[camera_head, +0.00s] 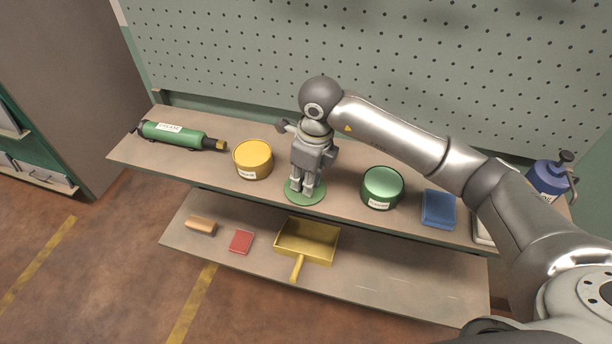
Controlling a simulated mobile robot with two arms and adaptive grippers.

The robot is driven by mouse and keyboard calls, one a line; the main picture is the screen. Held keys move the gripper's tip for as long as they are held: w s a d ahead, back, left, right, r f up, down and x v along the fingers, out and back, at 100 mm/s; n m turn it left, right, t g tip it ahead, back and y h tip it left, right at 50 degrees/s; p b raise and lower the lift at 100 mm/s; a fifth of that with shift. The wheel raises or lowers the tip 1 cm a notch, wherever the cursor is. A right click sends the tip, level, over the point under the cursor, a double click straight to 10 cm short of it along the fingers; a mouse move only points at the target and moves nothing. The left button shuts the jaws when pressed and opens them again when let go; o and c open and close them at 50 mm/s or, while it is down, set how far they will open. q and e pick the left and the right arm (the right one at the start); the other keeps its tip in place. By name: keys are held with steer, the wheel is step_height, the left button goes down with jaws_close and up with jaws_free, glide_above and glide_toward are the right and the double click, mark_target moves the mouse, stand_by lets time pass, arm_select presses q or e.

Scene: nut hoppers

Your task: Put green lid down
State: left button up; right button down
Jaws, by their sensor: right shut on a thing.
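The green lid (293,196), a flat round disc, is at the front edge of the upper shelf, between the yellow container and the green container. My right gripper (305,190) points down with its fingers shut on the lid and partly covers it. I cannot tell whether the lid touches the shelf. The green container (382,188) stands to the right of the gripper; its top looks dark green and shiny. My left gripper is not in view.
On the upper shelf (345,199) are a yellow container (253,160), a green bottle-like tool (172,134), a blue box (438,208) and a blue pump bottle (547,178). The lower shelf (390,283) holds a yellow dustpan (307,240), a red block (241,241) and a tan block (201,225).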

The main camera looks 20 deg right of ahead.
steer(key=shift+f, duration=0.2)
steer(key=c, duration=1.3)
jaws_free()
steer(key=shift+r, duration=0.1)
steer(key=shift+r, duration=0.55)
steer(key=shift+s+d+r+b, duration=0.2)
steer(key=shift+r+b, duration=0.25)
steer(key=shift+r, duration=1.4)
steer(key=shift+s+d+r+b, duration=0.15)
steer(key=shift+r+b, duration=0.35)
steer(key=shift+r, duration=1.4)
steer(key=shift+s+d+r+b, duration=0.2)
steer(key=shift+r+b, duration=0.25)
steer(key=shift+r, duration=1.4)
